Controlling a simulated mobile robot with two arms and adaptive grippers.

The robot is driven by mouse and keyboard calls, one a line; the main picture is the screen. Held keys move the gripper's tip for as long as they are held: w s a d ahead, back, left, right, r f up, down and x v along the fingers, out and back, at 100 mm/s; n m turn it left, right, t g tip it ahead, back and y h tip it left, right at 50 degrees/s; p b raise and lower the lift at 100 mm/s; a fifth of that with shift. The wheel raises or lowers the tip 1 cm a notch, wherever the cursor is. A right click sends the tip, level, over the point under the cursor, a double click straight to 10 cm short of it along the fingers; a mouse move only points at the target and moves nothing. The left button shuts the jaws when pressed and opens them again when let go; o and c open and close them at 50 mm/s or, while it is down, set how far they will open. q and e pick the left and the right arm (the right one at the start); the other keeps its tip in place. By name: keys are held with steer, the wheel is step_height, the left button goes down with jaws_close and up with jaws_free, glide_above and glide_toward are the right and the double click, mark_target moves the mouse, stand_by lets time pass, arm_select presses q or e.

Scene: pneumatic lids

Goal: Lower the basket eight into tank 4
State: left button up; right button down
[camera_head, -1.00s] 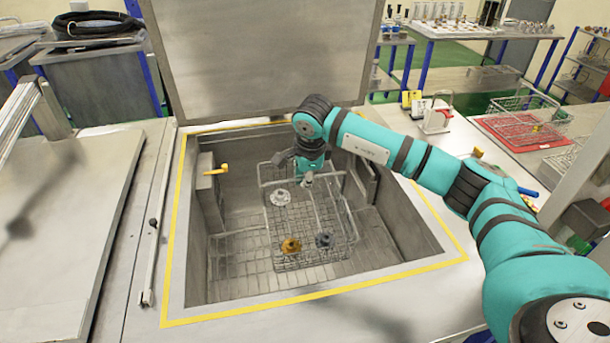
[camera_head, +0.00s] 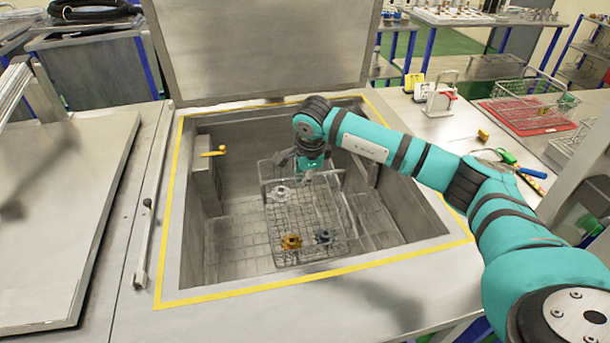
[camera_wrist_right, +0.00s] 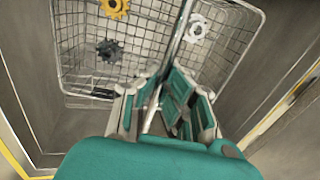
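The wire basket (camera_head: 346,232) hangs or stands inside the open tank (camera_head: 245,279), toward its right half. It holds a white gear (camera_head: 281,193), a gold gear (camera_head: 291,241) and a dark grey gear (camera_head: 323,236). My right gripper (camera_head: 312,172) reaches down into the tank at the basket's handle. In the right wrist view my right gripper (camera_wrist_right: 163,98) has its fingers closed around the thin handle bar (camera_wrist_right: 181,38). The basket (camera_wrist_right: 150,30) looks level within the walls; I cannot tell whether it touches the tank floor. My left gripper is not in view.
The raised lid (camera_head: 262,45) stands behind the tank. A yellow-tipped lever (camera_head: 214,153) is on the left inner wall. A closed lid (camera_head: 62,220) lies at left. Another basket (camera_head: 535,95) on a red tray and some tools (camera_head: 518,165) are on the right worktop.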

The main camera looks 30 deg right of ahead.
step_height(320, 180, down, 7)
steer(key=b, duration=0.5)
steer(key=shift+b, duration=0.3)
steer(key=shift+s+f+b, duration=0.1)
steer(key=shift+f+b, duration=0.8)
steer(key=shift+f, duration=0.3)
stand_by(0.8)
steer(key=c, duration=1.6)
jaws_free()
steer(key=shift+o, duration=0.2)
steer(key=shift+f, duration=0.15)
steer(key=w+p+v, duration=0.1)
steer(key=p+v, duration=0.2)
steer(key=v, duration=0.9)
steer(key=w+d+r+p+v, duration=0.1)
steer(key=p+v, duration=0.3)
steer(key=v, duration=0.8)
steer(key=shift+w+a, duration=0.25)
steer(key=shift+w, duration=0.4)
steer(key=shift+f, duration=0.1)
